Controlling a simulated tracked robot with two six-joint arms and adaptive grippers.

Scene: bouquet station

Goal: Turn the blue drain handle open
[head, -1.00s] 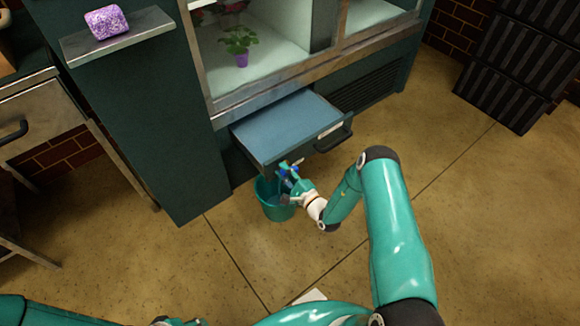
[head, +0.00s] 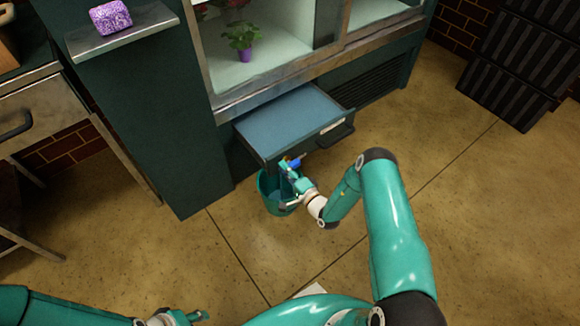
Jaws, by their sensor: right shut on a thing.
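The blue drain handle (head: 295,163) shows as a small blue piece below the front of the pulled-out drawer, beside a small brass-coloured part. My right gripper (head: 287,174) is at the handle, shut on it, and its fingers cover part of it. A teal bucket (head: 267,202) stands on the floor directly below, partly hidden by my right gripper. My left gripper (head: 198,316) is low at the bottom edge of the view, far from the handle. Its fingers are too small and cut off to judge.
The blue-topped drawer (head: 292,122) juts out of the display cabinet above the bucket. Black crates (head: 520,70) stand at the right. A purple sponge-like block (head: 110,17) lies on a shelf (head: 150,22).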

